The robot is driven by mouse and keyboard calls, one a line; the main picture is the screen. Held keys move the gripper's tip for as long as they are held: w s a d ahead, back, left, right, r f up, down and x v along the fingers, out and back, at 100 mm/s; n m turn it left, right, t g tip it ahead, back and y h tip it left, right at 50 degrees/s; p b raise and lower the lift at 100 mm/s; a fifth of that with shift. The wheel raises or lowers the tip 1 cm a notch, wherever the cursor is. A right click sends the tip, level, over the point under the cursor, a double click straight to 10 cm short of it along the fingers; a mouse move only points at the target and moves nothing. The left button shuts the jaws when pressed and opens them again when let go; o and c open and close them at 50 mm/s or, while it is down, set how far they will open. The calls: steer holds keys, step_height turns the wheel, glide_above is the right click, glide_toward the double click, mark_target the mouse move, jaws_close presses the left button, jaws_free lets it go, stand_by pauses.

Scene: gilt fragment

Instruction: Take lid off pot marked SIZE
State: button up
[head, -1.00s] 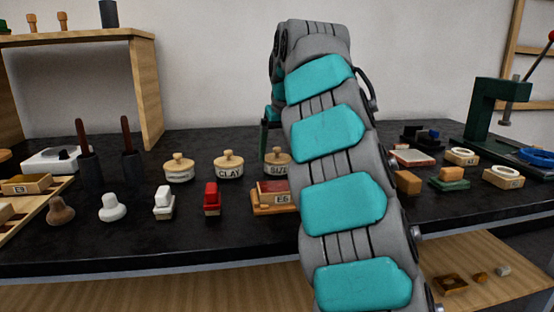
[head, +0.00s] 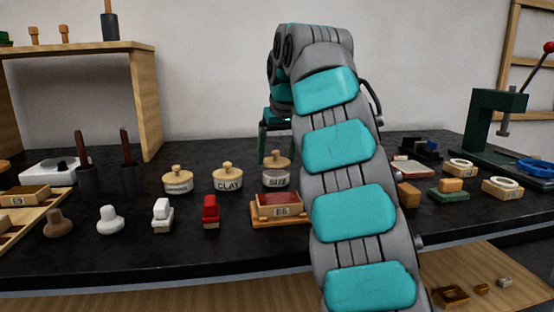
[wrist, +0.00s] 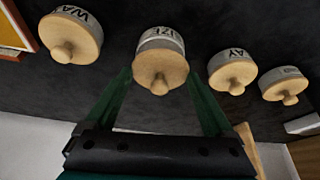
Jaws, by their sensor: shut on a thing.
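The pot marked SIZE (head: 277,182) stands on the dark bench, a cream pot. Its pale wooden lid (head: 276,164) with a round knob sits a little above the pot's rim, apparently level. My gripper (head: 276,152) comes down from above, its green fingers on either side of the lid and shut on it. In the wrist view the lid (wrist: 160,68) lies between the two fingers (wrist: 160,76), with part of the SIZE label beyond it. The right finger is partly hidden by my arm in the head view.
The CLAY pot (head: 228,181) and another lidded pot (head: 178,181) stand to the left. A pot marked WA… (wrist: 70,38) is close by in the wrist view. Clear wall is behind.

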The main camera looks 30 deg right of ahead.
steer(key=shift+r, duration=0.6)
